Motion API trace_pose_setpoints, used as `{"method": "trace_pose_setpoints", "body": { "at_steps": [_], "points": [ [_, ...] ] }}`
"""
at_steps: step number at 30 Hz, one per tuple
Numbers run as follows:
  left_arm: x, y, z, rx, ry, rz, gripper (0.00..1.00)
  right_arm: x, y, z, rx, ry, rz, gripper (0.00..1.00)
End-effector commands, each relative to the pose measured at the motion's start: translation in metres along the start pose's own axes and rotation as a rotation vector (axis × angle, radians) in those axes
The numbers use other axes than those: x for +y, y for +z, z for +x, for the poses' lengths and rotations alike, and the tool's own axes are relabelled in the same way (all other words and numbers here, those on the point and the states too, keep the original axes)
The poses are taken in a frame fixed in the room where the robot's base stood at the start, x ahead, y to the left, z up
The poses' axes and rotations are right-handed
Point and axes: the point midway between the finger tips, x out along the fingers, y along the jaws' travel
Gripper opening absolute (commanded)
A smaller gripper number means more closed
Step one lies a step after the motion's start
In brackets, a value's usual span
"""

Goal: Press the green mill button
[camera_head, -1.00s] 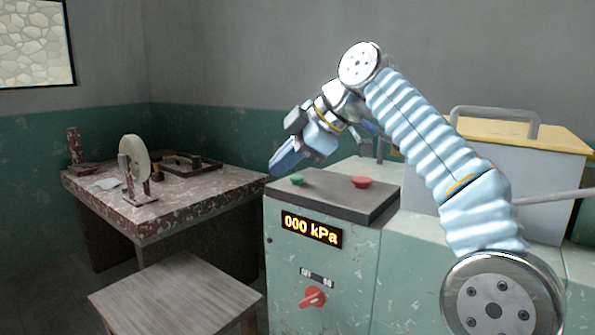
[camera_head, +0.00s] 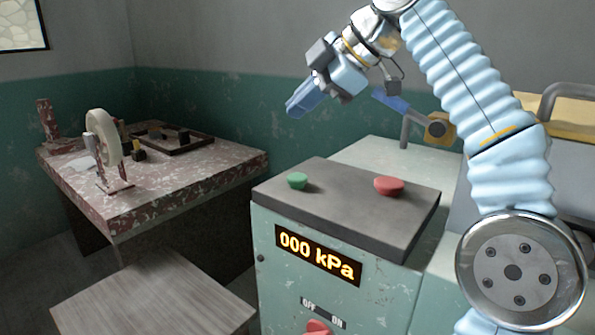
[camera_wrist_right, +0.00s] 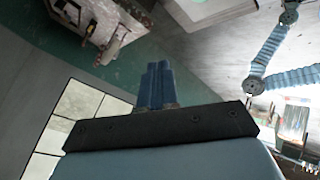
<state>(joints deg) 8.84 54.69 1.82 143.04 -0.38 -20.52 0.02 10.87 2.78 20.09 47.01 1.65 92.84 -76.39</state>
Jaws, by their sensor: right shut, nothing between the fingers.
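The green mill button (camera_head: 297,181) sits on the left part of the dark top plate (camera_head: 335,205) of the green cabinet. A red button (camera_head: 389,186) sits on the same plate to its right. My right gripper (camera_head: 292,110) is shut and empty. It is in the air above the plate, with clear space between its blue fingers and the green button. Its shut fingers (camera_wrist_right: 157,84) also show in the right wrist view, where I cannot make out the green button. My left gripper is not in view.
The cabinet display (camera_head: 318,254) reads 000 kPa, above a red knob (camera_head: 318,327). A speckled table (camera_head: 200,190) with a wheel (camera_head: 104,138) and a tray (camera_head: 180,145) stands at left. A wooden stool (camera_head: 155,295) is in front.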

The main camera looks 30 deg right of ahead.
Motion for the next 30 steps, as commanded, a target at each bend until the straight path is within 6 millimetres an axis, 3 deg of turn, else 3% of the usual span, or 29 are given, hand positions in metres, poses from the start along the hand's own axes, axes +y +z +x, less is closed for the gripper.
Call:
{"method": "trace_pose_setpoints", "body": {
  "at_steps": [8, 16, 21, 30],
  "points": [
    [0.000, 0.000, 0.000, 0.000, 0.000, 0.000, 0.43, -0.004, 0.003, 0.005, -0.001, -0.002, 0.001, 0.00],
    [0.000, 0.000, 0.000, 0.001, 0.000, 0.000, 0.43, -0.022, 0.022, 0.029, -0.003, -0.003, 0.004, 0.00],
    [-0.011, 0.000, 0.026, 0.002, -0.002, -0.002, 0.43, -0.036, 0.037, 0.050, 0.000, 0.000, 0.001, 0.00],
    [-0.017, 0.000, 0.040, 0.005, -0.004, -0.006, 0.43, -0.045, 0.045, 0.062, 0.000, 0.000, 0.000, 0.00]
  ]
}}
